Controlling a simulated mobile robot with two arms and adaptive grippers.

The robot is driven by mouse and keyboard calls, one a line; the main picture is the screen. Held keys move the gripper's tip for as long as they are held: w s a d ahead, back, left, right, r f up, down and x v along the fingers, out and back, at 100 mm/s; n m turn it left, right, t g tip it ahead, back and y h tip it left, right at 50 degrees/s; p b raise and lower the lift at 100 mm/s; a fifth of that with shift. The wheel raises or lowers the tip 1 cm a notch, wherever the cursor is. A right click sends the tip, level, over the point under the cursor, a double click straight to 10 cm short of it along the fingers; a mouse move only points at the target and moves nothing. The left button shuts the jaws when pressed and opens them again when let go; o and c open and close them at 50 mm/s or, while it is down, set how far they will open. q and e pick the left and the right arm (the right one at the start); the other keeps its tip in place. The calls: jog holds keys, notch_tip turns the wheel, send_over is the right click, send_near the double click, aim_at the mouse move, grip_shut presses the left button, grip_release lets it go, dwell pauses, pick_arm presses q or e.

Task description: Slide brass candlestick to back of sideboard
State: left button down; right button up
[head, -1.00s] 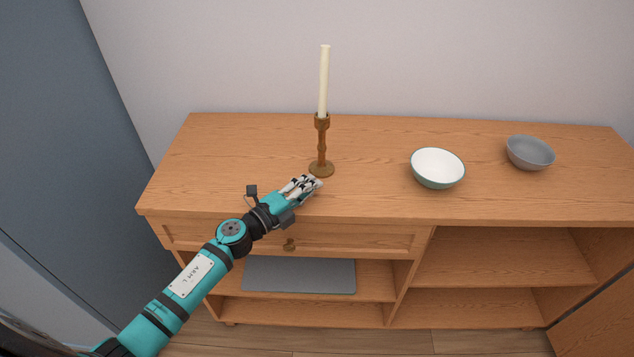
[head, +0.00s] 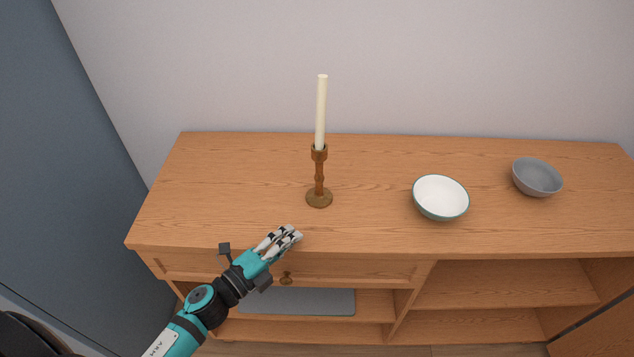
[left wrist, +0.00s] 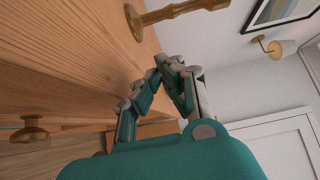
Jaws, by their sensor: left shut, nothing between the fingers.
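The brass candlestick (head: 319,180) stands upright on the sideboard (head: 230,175) and holds a tall cream candle (head: 321,112). Bare wood shows behind its base, up to the wall. My left gripper (head: 292,233) is shut and empty near the sideboard's front edge, in front of and left of the candlestick base, with a clear gap between them. In the left wrist view the candlestick (left wrist: 180,12) shows at the top, beyond the closed fingers (left wrist: 168,64). My right gripper is not in view.
A white bowl with a green rim (head: 441,196) stands right of the candlestick, and a grey bowl (head: 537,177) stands farther right. A drawer knob (head: 286,278) sticks out below the front edge. A grey mat (head: 300,301) lies on the shelf below.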

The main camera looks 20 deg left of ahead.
aim_at(319, 196)
pick_arm(q)
jog(key=shift+w+d+r, duration=0.2)
jog(key=shift+w+d, duration=0.3)
jog(key=shift+w, duration=0.2)
jog(key=p+x, duration=0.2)
jog(key=x, duration=0.5)
jog(key=shift+s+d+r, duration=0.1)
jog(key=shift+d, duration=0.1)
jog(key=w, duration=0.1)
jog(key=w+p, duration=0.1)
jog(key=shift+w+a, duration=0.55)
jog(key=shift+w, duration=0.45)
jog(key=shift+w+f, duration=0.1)
jog(key=shift+f, duration=0.1)
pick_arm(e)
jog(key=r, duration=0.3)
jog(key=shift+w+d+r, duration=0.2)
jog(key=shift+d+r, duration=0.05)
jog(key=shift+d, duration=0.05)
